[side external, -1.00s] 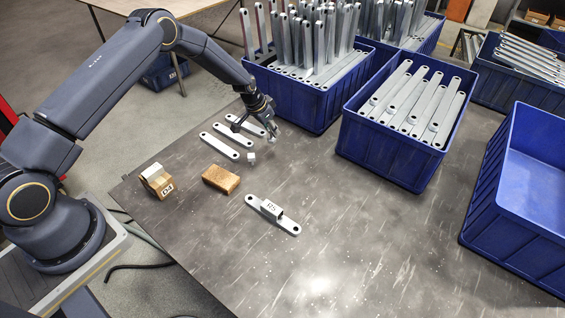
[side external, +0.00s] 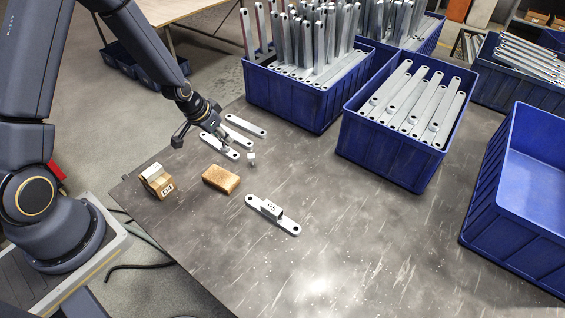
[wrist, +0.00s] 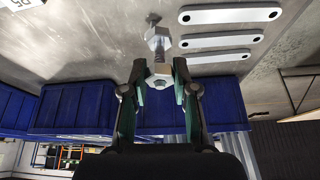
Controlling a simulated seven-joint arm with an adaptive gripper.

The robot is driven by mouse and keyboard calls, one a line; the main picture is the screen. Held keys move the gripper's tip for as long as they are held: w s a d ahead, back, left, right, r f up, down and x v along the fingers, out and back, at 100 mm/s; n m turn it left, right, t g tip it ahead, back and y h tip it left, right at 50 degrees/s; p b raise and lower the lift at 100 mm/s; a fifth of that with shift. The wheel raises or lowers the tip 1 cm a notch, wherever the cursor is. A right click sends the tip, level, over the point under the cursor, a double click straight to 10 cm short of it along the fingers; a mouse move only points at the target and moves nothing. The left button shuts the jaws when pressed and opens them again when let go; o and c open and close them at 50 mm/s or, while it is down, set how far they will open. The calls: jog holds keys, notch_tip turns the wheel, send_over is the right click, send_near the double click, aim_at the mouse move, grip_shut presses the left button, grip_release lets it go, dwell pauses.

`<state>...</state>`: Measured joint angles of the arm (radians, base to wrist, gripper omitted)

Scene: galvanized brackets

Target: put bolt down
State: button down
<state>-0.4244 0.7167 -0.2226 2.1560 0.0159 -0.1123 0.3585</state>
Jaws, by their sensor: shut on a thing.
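My gripper (wrist: 160,68) is shut on a silver bolt (wrist: 160,77), with its hex head between the fingertips. In the side external view my gripper (side external: 224,142) is low over the flat brackets at the table's left; the gap below it is hard to judge. A second small hex piece with a stub (side external: 251,157) rests on the table just right of the gripper. It also shows beyond the fingertips in the wrist view (wrist: 157,38). The held bolt's shank is partly hidden.
Three flat galvanized brackets (side external: 245,126) lie side by side. Blue bins of brackets (side external: 390,150) and an empty bin (side external: 520,200) stand right. The front table is clear.

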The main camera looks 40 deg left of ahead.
jog(key=s+a+r+n+g+y, duration=0.15)
jog(key=s+a+n, duration=0.55)
jog(key=s+a, duration=1)
jog(key=shift+t+y, duration=0.35)
jog(key=shift+y, duration=0.2)
jog(key=w+a+f, duration=0.2)
jog(key=w+f, duration=0.1)
jog(key=w+a+f, duration=0.1)
jog(key=w+f, duration=0.2)
jog(key=w+a+f, duration=0.2)
jog(key=w+f, duration=0.1)
jog(key=shift+w+a+f, duration=0.2)
jog(key=shift+a+f, duration=0.15)
jog(key=shift+w+a+f, duration=0.1)
jog(key=shift+w+f, duration=0.05)
jog(key=shift+f, duration=1.65)
jog(key=shift+f, duration=0.15)
jog(key=c, duration=0.9)
grip_release()
